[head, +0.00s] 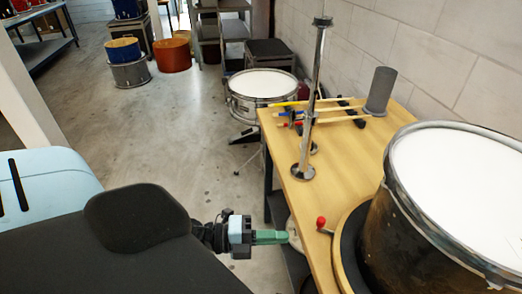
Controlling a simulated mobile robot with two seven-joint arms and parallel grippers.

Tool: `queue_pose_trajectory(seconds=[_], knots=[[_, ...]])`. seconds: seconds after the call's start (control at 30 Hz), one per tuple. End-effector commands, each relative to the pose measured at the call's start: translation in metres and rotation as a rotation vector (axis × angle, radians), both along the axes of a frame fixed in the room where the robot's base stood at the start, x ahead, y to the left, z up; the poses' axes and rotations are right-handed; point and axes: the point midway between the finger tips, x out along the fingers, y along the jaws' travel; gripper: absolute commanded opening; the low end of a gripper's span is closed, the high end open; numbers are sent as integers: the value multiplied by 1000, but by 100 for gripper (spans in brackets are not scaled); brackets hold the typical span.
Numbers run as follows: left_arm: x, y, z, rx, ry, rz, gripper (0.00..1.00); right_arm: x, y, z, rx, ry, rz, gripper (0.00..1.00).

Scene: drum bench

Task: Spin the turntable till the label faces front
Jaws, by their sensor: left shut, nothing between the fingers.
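The turntable (345,262) shows at the lower right as a round wooden rim with a dark top, on the wooden bench (285,150). A dark drum (385,240) with a white head stands on it, cut off by the right edge. I cannot see a label on the part of the drum in view. A small red knob (321,221) on a short metal handle sticks out at the turntable's left side. My left gripper (286,237) is shut and empty, just left of the bench edge and below left of the knob, apart from it. My right gripper is out of view.
A metal post (312,100) on a round base stands on the bench behind the turntable. Drumsticks (335,118) lie on a rack beside a grey cylinder (380,91). A snare drum (262,84) stands beyond the bench.

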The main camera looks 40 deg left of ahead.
Motion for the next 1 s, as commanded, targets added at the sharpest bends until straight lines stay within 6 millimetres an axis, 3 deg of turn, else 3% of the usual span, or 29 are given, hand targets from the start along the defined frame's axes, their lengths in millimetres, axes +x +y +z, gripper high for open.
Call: queue_pose_trajectory(seconds=[0.23,0.5,1.0], knots=[[34,-33,2,-5,-5,1,0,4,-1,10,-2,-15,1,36],[66,-32,-3,-2,-1,2,0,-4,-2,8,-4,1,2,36],[73,-32,-4,-1,1,-1,0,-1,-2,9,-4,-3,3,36]])
